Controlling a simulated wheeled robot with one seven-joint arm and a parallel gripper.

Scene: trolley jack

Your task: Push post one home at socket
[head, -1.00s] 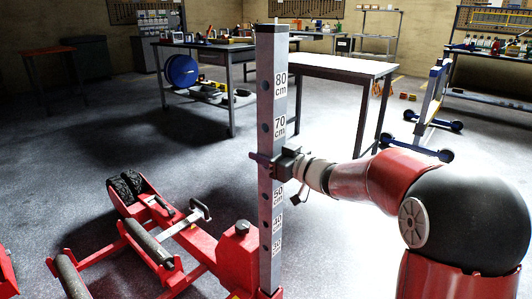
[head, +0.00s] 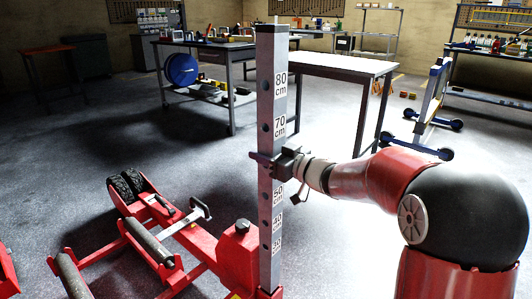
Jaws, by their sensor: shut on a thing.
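The post (head: 264,100) is a tall grey square bar with holes and a centimetre scale. It stands upright at the red trolley jack (head: 222,250). My gripper (head: 268,160) is shut on the post at about mid-height, just below the 70 cm mark, with one finger showing past its left side. The socket is at the post's foot, by the red housing (head: 238,256); I cannot tell how deep the post sits in it.
A red frame with rollers (head: 150,243) and black wheels (head: 126,186) lies left of the post. A workbench with a blue reel (head: 182,70) and a white-topped table (head: 335,66) stand behind. A blue-wheeled rack (head: 434,100) is at right.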

